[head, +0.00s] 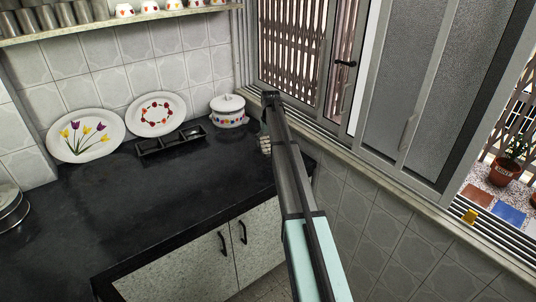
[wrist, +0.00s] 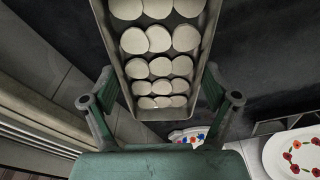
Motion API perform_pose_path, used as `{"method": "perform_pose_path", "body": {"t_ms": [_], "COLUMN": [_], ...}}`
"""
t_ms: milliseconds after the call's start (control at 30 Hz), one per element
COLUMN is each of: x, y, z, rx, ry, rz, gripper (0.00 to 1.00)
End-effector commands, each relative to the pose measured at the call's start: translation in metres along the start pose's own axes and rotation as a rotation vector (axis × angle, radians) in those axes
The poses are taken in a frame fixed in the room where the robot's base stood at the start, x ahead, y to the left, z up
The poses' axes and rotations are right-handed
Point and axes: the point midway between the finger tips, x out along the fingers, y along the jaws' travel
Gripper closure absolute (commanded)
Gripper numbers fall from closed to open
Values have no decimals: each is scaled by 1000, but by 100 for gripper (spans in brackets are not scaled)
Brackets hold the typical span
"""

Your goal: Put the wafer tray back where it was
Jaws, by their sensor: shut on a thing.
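The wafer tray (wrist: 160,115) is a long narrow grey tray filled with rows of pale round wafers. In the wrist view it runs from the top edge down between the fingers. My gripper (wrist: 158,73) has one finger on each side of the tray and is shut on it. In the head view my arm hides most of the gripper and tray. Only a small bit with pale wafers (head: 265,144) shows left of the arm, near the counter's right edge. I cannot tell whether the tray touches the counter.
The black counter (head: 120,210) is clear in front. A lidded white pot (head: 228,111), a black compartment holder (head: 172,142), a tulip plate (head: 86,136) and a red-flower plate (head: 157,114) stand along the back. The window ledge (head: 400,190) runs along the right.

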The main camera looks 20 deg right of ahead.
Motion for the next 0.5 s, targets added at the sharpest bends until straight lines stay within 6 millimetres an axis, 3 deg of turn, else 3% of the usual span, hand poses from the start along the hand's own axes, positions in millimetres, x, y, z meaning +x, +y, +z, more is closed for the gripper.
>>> {"method": "perform_pose_path", "body": {"t_ms": [133, 500], "x": [24, 51], "y": [0, 0], "z": [3, 7], "rx": [0, 0], "ry": [-1, -1], "rz": [0, 0], "gripper": [63, 63]}}
